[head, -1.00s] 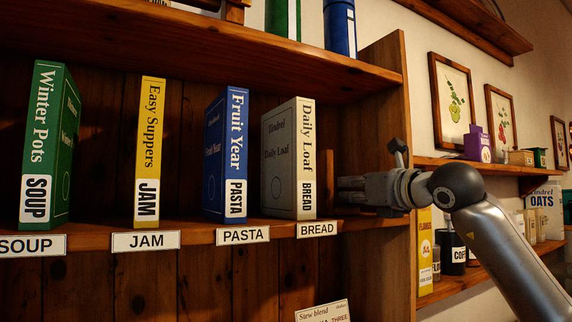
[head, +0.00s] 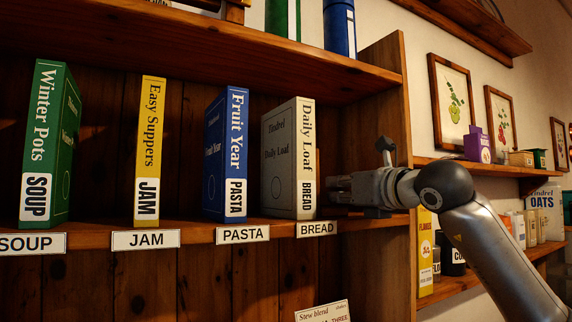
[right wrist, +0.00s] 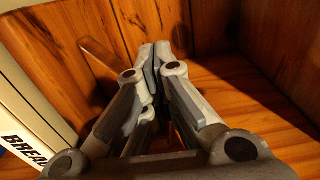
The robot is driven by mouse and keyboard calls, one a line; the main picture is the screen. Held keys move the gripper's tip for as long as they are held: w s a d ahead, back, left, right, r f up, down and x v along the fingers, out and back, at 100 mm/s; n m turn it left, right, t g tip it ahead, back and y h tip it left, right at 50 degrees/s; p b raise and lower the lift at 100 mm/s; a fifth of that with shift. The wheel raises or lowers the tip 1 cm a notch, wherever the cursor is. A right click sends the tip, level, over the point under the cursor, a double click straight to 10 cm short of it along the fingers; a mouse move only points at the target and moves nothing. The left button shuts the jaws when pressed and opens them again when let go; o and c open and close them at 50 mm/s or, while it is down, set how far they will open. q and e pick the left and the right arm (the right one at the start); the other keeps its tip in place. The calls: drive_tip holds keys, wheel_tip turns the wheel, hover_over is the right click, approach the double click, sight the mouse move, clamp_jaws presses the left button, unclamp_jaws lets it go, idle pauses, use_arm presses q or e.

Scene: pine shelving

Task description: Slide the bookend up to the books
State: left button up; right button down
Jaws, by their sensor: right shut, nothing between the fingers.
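The wooden bookend (head: 318,172) shows in the head view as a thin brown upright strip at the right edge of the grey Daily Loaf book (head: 281,160). The book hides most of it, and no gap shows between them from here. My right gripper (head: 330,186) is shut and empty, just right of the bookend at low height over the shelf. In the right wrist view its closed fingers (right wrist: 158,58) point toward the back of the shelf, with the BREAD book (right wrist: 30,115) at the left. My left gripper is not in view.
Blue Fruit Year (head: 226,155), yellow Easy Suppers (head: 149,150) and green Winter Pots (head: 46,145) books stand spaced apart to the left. The shelf's right side panel (head: 392,110) is close to my right arm. Another shelf board (head: 200,45) runs above.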

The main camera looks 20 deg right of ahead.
drive_tip(key=shift+a+f, duration=0.1)
drive_tip(key=shift+a, duration=0.25)
drive_tip(key=shift+d, duration=0.1)
drive_tip(key=shift+w+d, duration=0.1)
drive_tip(key=shift+d, duration=1.3)
